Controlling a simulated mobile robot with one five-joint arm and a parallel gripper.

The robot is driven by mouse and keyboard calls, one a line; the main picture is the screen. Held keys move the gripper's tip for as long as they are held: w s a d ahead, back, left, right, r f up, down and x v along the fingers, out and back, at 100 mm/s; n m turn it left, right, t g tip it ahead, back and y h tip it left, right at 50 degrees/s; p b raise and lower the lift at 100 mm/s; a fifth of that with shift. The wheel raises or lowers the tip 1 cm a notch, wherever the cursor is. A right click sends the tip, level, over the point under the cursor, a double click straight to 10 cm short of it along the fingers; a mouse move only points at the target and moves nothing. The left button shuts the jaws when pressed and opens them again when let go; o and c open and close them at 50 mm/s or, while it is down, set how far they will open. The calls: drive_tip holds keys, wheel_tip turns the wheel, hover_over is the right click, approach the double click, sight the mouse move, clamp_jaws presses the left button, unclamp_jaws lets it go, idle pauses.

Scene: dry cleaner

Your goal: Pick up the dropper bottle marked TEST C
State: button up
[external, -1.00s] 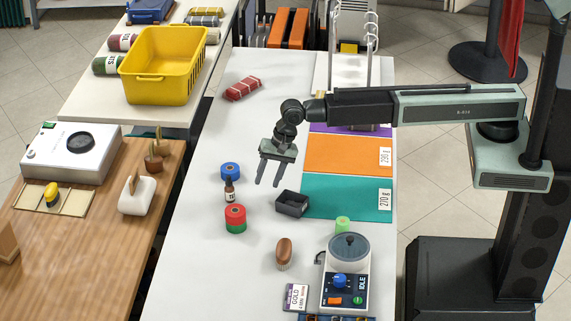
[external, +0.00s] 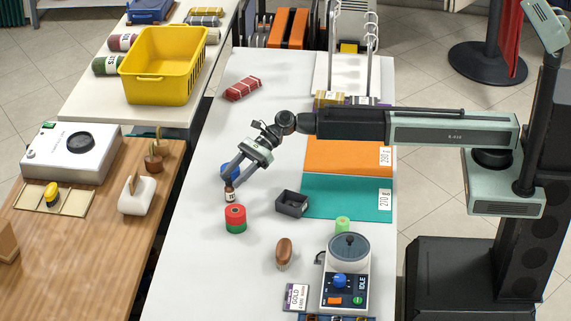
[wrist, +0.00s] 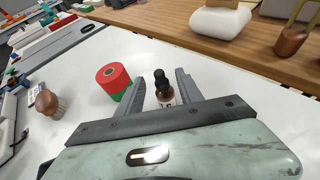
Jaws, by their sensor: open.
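The dropper bottle (external: 230,194) is small and brown with a dark dropper top and a white label. It stands upright on the white table, and its label text is too small to read fully. In the wrist view the bottle (wrist: 164,92) stands between the fingers. My gripper (external: 232,178) is open, with its fingers reaching down toward the bottle's top from the right. In the wrist view my gripper (wrist: 156,92) shows one finger on each side of the bottle, with a gap visible beside it.
A red and green spool (external: 235,219) stands just in front of the bottle, left of the fingers in the wrist view. A small black tray (external: 292,203) and a brush (external: 284,252) lie to the right.

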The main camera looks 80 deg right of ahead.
sight(227, 182)
drive_tip(key=b+x, duration=0.2)
drive_tip(key=x, duration=0.3)
drive_tip(key=shift+w+f, duration=0.1)
drive_tip(key=shift+w, duration=0.05)
clamp_jaws()
